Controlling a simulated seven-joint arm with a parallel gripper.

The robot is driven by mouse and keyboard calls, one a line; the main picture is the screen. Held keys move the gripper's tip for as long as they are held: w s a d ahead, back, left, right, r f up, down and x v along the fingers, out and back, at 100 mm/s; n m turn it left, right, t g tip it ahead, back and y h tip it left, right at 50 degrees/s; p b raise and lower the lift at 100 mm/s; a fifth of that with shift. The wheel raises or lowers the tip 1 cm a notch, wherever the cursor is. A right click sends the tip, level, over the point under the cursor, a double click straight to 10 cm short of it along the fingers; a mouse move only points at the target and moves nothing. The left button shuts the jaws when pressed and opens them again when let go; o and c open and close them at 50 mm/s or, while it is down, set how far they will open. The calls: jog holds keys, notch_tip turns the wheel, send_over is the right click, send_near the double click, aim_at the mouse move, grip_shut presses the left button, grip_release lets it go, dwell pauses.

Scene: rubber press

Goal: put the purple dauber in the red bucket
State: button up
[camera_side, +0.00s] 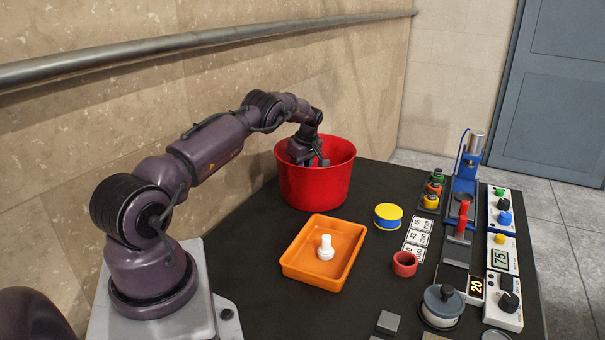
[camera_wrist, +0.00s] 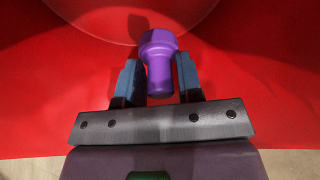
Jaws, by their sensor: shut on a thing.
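The purple dauber (camera_wrist: 160,66) sits between the two blue-grey fingers of my gripper (camera_wrist: 157,75) in the wrist view. My gripper is shut on it. The red bucket (camera_side: 315,187) stands at the back left of the dark table, against the wall side. In the side view my gripper (camera_side: 308,156) reaches down into the bucket's mouth. The bucket's red inside (camera_wrist: 50,90) fills most of the wrist view around the dauber. The dauber is hidden in the side view, and its height above the bucket's floor is hard to tell.
An orange tray (camera_side: 349,270) with a white dauber-like piece (camera_side: 325,250) lies in front of the bucket. A yellow-blue tin (camera_side: 388,217), white cards (camera_side: 414,238) and a red ring (camera_side: 404,264) lie to the right. A blue press (camera_side: 463,185) and control boxes (camera_side: 502,255) line the right side.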

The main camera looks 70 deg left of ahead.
jog(key=shift+f, duration=2.05)
jog(key=o, duration=1)
jog(key=shift+f, duration=0.15)
jog(key=shift+c, duration=0.2)
